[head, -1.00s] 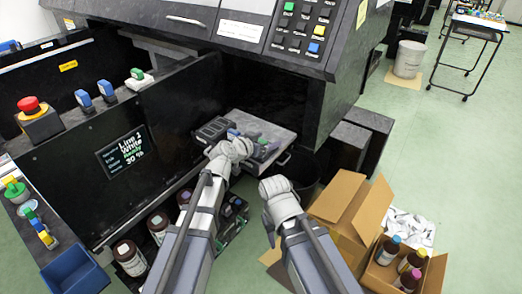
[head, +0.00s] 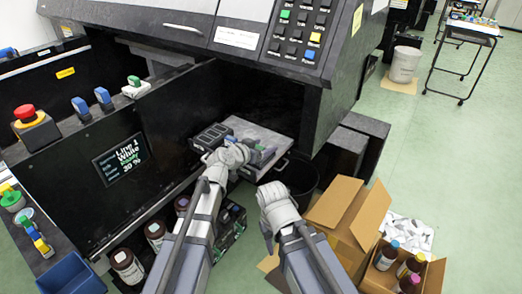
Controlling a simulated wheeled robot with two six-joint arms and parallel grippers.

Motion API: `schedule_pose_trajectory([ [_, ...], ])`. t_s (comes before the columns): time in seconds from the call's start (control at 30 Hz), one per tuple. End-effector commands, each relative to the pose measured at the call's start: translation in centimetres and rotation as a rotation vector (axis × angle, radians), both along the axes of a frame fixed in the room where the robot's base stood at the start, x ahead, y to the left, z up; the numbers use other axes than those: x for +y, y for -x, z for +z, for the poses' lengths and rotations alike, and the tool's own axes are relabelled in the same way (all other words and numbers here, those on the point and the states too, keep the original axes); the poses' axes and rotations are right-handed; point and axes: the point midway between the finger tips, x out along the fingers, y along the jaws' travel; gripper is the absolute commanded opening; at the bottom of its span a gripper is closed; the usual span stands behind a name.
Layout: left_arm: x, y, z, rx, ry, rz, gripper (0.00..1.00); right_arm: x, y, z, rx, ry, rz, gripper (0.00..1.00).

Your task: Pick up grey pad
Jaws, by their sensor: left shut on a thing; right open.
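My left gripper (head: 257,156) is over the light grey flat-topped tray (head: 262,133) under the black machine. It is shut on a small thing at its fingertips. Bluish and dark bits show there, but the hand hides most of it, and I cannot tell whether it is the grey pad. No separate grey pad can be made out with certainty. My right gripper (head: 272,190) is open and empty, lower and to the right, in front of a dark bin. Its fingers are mostly hidden behind its own wrist.
A black compartmented holder (head: 210,137) sits left of the grey tray. The dark bin (head: 300,172) and an open cardboard box (head: 349,212) stand at right. Another box holds several bottles (head: 386,255). Brown bottles (head: 126,266) stand below the machine's front panel (head: 160,125).

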Motion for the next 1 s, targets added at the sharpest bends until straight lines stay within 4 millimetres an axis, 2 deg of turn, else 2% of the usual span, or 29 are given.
schedule_pose_trajectory([
  [0.27,0.0,0.0,2.0,0.000,0.000,0.000,0.16,0.1,0.0,2.0,0.001,-0.003,-0.001,0.50],
  [0.73,0.0,0.0,9.0,0.000,0.000,0.000,0.16,0.1,0.0,9.0,0.002,-0.006,-0.002,0.50],
  [0.87,0.0,0.0,9.9,0.000,0.000,0.000,0.16,0.1,0.1,9.9,0.002,-0.006,-0.002,0.50],
  [1.0,0.0,0.0,10.1,0.000,0.000,0.000,0.16,0.1,0.0,10.0,0.002,-0.006,-0.002,0.50],
])
